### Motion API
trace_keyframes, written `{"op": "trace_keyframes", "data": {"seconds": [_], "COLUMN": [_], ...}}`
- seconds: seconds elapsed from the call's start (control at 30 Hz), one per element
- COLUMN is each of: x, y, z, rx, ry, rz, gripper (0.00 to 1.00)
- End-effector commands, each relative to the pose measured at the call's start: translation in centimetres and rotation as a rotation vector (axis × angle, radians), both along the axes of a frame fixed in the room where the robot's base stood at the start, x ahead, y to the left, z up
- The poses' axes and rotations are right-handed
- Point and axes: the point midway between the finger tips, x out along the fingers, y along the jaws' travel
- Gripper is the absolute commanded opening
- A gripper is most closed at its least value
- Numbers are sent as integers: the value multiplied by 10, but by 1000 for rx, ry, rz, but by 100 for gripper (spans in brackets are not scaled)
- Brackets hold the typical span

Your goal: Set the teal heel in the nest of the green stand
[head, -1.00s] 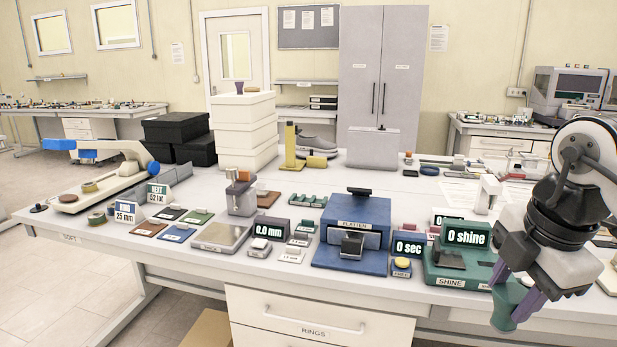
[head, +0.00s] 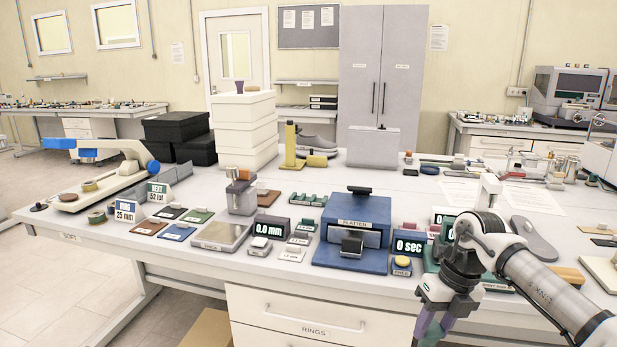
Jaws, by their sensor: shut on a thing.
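My gripper (head: 434,318) is low at the right of the bench's front edge, pointing down, with its purple fingers shut on the teal heel (head: 431,333). Only a small part of the heel shows between the fingers, at the bottom of the picture. A green stand (head: 431,258), marked SHINE in the earlier frame, is on the bench just behind my gripper. My wrist and arm hide most of it, including any nest. The heel appears in front of the bench edge, apart from the stand.
A blue platen press (head: 372,218) stands left of the green stand, with a "0 sec" display (head: 408,244) and a small blue FREE block (head: 401,267) between them. A grey iron-shaped plate (head: 535,240) lies to the right. Drawers (head: 318,312) are below the bench top.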

Motion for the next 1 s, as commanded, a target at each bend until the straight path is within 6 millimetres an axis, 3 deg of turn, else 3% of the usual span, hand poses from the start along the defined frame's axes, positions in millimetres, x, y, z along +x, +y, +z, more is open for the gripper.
{"op": "trace_keyframes", "data": {"seconds": [0.5, 0.73, 1.0], "x": [37, 39, 28], "y": [62, 97, 140], "z": [-136, -201, -279], "rx": [2, 5, 6], "ry": [4, 2, 1], "rz": [1124, 1699, 2426], "gripper": [12, 12, 12]}}
